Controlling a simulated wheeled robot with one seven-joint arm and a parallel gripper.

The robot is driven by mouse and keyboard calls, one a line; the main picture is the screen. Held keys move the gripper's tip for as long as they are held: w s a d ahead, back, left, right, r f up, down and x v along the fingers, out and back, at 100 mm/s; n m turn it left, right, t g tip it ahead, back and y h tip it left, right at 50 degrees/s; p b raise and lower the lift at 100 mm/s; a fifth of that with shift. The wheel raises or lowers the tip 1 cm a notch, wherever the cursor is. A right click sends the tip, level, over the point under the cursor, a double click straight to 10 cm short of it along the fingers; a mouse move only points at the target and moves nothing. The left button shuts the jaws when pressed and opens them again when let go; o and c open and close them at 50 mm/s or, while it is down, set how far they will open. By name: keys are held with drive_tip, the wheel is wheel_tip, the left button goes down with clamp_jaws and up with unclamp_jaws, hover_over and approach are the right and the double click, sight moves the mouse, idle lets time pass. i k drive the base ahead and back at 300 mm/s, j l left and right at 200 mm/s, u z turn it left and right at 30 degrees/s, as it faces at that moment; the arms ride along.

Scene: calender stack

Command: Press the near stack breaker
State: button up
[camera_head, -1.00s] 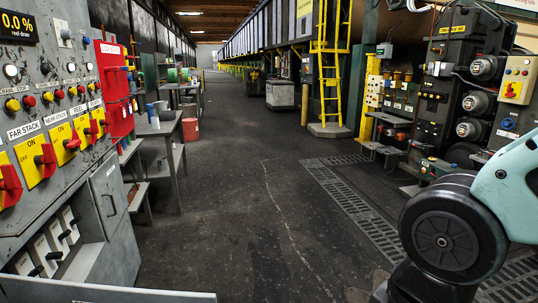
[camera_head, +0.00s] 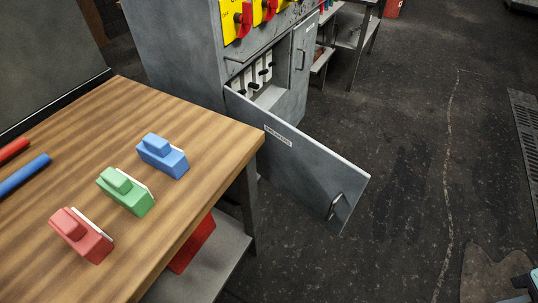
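The grey control cabinet (camera_head: 178,50) stands at top centre with a lower compartment open. Inside it is a row of several white breakers (camera_head: 251,78) with dark levers. Their labels are too small to read, so I cannot tell which is the near stack one. The compartment's grey door (camera_head: 305,172) is swung out toward me, with a small label and a handle at its free end. It partly hides the compartment's lower part.
A wooden table (camera_head: 190,120) fills the left, close to the open door. On it are blue (camera_head: 163,156), green (camera_head: 126,191) and red (camera_head: 81,236) blocks and two rods. Above the compartment are red-and-yellow switches (camera_head: 238,20). The dark floor (camera_head: 400,150) right of the door is clear.

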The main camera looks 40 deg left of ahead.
sight(253, 85)
drive_tip(key=u, duration=1.4)
drive_tip(key=i+l+u, duration=0.25)
drive_tip(key=l, duration=0.4)
drive_tip(key=i+l+u, duration=0.2)
drive_tip(key=l, duration=0.5)
drive_tip(key=i+l+u, duration=0.1)
drive_tip(key=l+u, duration=0.15)
drive_tip(key=l, duration=0.5)
drive_tip(key=l+u, duration=0.25)
drive_tip(key=l, duration=0.5)
drive_tip(key=i, duration=0.05)
